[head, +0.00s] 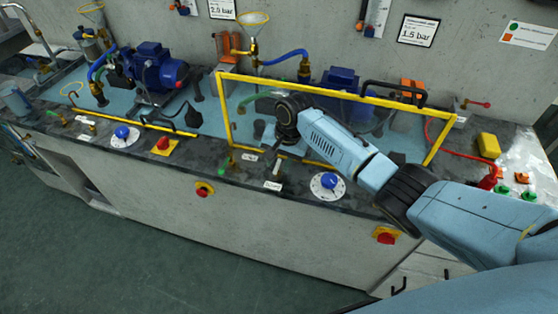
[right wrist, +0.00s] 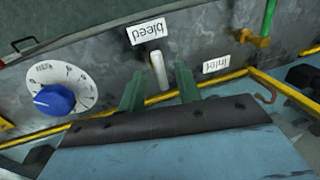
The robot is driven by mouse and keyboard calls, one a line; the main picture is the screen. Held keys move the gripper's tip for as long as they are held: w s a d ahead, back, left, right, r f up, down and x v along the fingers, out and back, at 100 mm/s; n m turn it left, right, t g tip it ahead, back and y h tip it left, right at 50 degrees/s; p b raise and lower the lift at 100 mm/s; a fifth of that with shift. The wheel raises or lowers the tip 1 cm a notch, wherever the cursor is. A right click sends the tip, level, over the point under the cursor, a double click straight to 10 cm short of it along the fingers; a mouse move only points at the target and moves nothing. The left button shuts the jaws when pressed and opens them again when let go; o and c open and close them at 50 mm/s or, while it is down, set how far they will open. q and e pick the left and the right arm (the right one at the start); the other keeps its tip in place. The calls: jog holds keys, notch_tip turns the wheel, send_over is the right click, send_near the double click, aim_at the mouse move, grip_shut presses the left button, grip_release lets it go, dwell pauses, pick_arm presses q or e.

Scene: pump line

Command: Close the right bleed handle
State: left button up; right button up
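The right bleed handle is a short pale lever (right wrist: 158,70) beside the upside-down "bleed" label (right wrist: 147,31) in the right wrist view. In the head view the bleed label (head: 272,185) lies on the front ledge of the right station, and the handle (head: 277,166) shows just behind it, partly crowded by my gripper. My right gripper (right wrist: 160,84) has its two green fingers apart, one on each side of the handle's line. I cannot tell whether a finger touches the handle. In the head view the right gripper (head: 268,160) points down at the ledge. My left gripper is not in view.
A yellow frame (head: 330,88) stands around the right pump. A blue-knobbed dial (head: 328,184) sits right of the bleed label. The inlet label (right wrist: 216,64) and a green valve handle (right wrist: 268,18) are close by. A red-and-yellow switch (head: 385,235) is on the front panel.

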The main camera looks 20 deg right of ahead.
grip_shut()
